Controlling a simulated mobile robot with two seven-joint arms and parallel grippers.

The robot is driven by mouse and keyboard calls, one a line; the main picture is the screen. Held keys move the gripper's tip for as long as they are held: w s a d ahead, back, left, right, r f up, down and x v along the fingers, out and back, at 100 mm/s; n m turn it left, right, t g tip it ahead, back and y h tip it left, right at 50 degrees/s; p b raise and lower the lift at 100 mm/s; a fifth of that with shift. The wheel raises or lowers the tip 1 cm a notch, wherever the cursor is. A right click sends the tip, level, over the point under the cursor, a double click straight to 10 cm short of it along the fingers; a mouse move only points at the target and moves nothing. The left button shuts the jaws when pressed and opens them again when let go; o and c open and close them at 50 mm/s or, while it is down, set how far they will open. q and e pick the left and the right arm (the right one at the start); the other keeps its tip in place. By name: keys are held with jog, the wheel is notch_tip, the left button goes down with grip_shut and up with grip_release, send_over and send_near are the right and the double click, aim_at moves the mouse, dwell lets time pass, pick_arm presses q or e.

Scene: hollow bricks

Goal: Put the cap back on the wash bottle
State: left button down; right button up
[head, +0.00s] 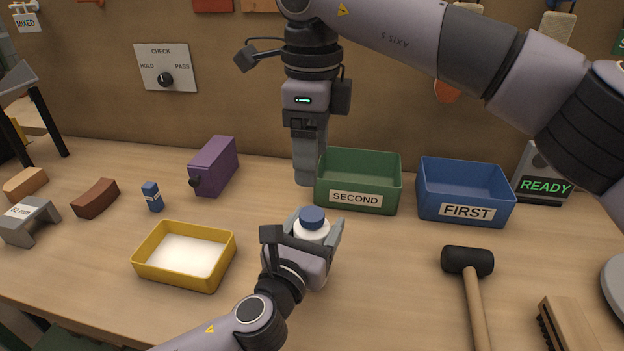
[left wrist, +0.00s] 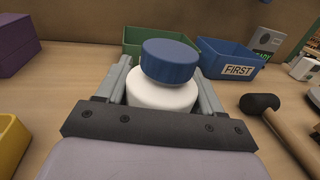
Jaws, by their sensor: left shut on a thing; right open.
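The wash bottle (head: 312,232) is white and stands between the fingers of my left gripper (head: 306,240), which is shut on it. It also shows in the left wrist view (left wrist: 163,96). The blue cap (head: 313,217) is at the top of the bottle, over its mouth; in the left wrist view the cap (left wrist: 169,61) sits slightly right of the bottle's middle. I cannot tell whether it is fully seated. My right gripper (head: 308,180) is open and points down behind and above the cap, apart from it. Its fingers show edge-on. The bottle's lower part is hidden by my left gripper.
A green SECOND bin (head: 372,165) and a blue FIRST bin (head: 465,190) stand behind to the right. A yellow tray (head: 156,275) is to the left. A mallet (head: 468,262) lies to the right. A purple box (head: 214,165) and small blue bottle (head: 152,197) stand farther left.

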notch_tip(320, 180, up, 2)
jog(key=shift+r, duration=0.1)
pick_arm(q)
jog(key=shift+c, duration=0.3)
grip_release()
jog(key=v, duration=0.7)
jog(key=shift+s, duration=0.15)
pick_arm(e)
jog(key=shift+f, duration=0.2)
